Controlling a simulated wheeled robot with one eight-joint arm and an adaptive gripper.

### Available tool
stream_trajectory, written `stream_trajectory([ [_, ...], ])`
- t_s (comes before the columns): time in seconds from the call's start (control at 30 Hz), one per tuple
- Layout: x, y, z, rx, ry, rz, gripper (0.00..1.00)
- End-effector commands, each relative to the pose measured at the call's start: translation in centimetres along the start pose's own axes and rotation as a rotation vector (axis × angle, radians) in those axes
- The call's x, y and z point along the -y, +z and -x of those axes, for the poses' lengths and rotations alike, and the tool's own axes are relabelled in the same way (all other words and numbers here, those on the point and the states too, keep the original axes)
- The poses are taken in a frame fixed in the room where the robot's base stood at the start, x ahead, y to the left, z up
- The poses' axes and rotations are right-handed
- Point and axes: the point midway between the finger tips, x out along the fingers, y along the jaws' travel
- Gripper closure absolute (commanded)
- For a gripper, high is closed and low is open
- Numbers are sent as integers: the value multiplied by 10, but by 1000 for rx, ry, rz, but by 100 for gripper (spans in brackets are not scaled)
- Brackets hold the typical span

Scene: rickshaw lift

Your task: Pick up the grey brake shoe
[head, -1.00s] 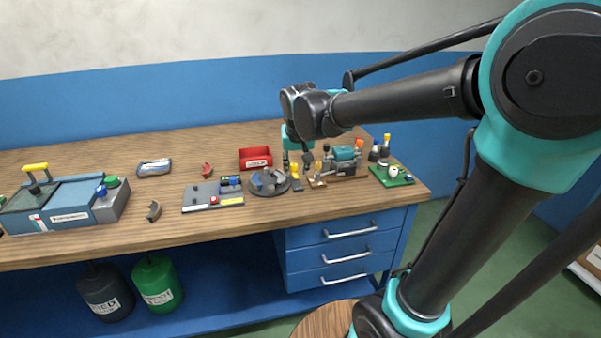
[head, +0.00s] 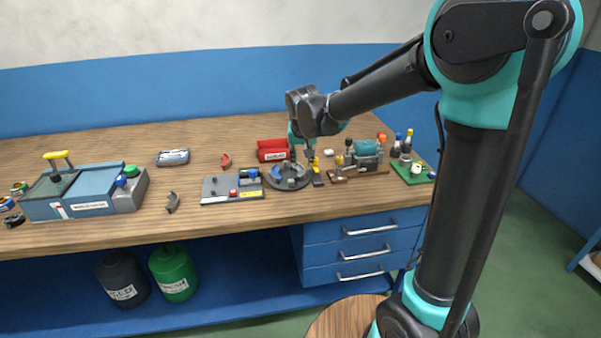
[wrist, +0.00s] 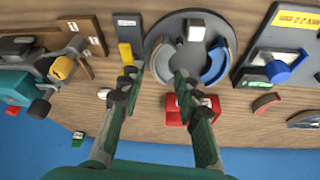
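A round dark brake plate (head: 287,184) sits on the workbench and shows large in the wrist view (wrist: 189,15). On it are a blue curved shoe (wrist: 216,65) and, on the left, a grey curved shoe (wrist: 160,62) with a brownish edge. Another curved grey piece (head: 172,202) lies alone on the bench, left of the grey fixture board.
A red bin (head: 273,151) stands behind the plate. A grey fixture board (head: 222,190) is left of it, a yellow-handled tool (head: 317,178) right. A teal motor vise (head: 362,155) and green board (head: 411,172) stand further right. A red shoe (head: 225,160) lies behind the board.

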Motion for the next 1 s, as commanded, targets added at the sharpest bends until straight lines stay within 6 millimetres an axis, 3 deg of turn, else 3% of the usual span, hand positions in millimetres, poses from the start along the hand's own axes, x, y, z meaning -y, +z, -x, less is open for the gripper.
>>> stream_trajectory([
  [0.23, 0, 0, -16, 0, 0, 0, 67],
  [0.53, 1, 0, -54, 0, 0, 0, 67],
  [0.87, 1, 1, -61, 0, 0, 0, 67],
  [1.0, 1, 1, -61, 0, 0, 0, 83],
])
